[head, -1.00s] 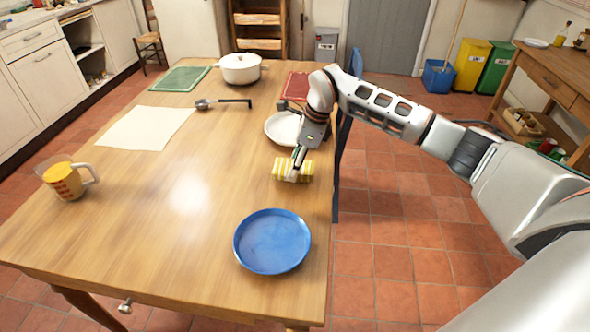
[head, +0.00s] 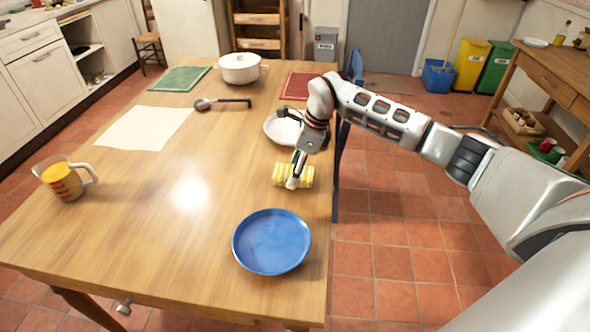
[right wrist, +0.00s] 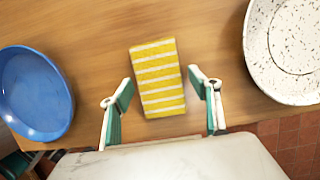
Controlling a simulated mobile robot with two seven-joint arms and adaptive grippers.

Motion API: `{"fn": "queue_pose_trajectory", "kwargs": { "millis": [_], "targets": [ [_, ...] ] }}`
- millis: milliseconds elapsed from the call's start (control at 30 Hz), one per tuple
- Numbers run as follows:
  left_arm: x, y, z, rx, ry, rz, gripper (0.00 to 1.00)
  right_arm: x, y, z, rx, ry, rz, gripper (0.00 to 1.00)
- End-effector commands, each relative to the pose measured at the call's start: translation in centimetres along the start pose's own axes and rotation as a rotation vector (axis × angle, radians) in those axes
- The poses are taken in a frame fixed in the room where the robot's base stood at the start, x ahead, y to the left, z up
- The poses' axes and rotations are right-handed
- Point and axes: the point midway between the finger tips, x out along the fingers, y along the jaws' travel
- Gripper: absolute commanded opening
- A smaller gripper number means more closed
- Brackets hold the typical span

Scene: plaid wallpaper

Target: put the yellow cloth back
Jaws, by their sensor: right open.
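The yellow cloth (head: 279,175), with white stripes, lies folded on the wooden table near its right edge, between the blue plate and the white plate. In the right wrist view the cloth (right wrist: 158,78) lies between and just beyond the fingertips. My right gripper (head: 293,183) is over the cloth in the head view, its fingers partly covering it. In the right wrist view my right gripper (right wrist: 160,85) is open, with a gap between each finger and the cloth. My left gripper is not in view.
A blue plate (head: 271,242) is in front of the cloth and a white speckled plate (head: 279,131) behind it. A red board (head: 299,86), white pot (head: 240,68), ladle (head: 204,104), white sheet (head: 143,128) and measuring jug (head: 62,180) are also on the table (head: 150,240). The middle is clear.

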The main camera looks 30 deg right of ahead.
Motion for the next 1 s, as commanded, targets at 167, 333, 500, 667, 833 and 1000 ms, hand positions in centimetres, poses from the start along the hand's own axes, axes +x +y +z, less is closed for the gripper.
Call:
{"fn": "queue_pose_trajectory", "kwargs": {
  "millis": [167,333,500,667,833,1000],
  "targets": [
    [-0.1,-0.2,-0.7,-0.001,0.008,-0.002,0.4,-2.8,-0.2,0.1,-0.001,-0.003,-0.007,0.62],
    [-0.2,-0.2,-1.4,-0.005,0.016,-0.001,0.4,-6.5,-0.2,0.1,-0.002,-0.003,-0.009,0.62],
    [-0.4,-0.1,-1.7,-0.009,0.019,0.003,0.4,-9.6,-0.1,0.1,-0.001,-0.002,-0.006,0.62],
    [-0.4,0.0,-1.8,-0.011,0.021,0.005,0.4,-11.3,-0.1,0.1,-0.001,-0.001,-0.004,0.62],
    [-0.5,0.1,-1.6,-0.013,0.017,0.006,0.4,-12.0,0.0,0.0,-0.001,0.0,-0.001,0.62],
    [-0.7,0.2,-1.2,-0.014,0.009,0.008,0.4,-12.0,0.0,0.0,-0.001,0.0,-0.001,0.62]
  ]
}}
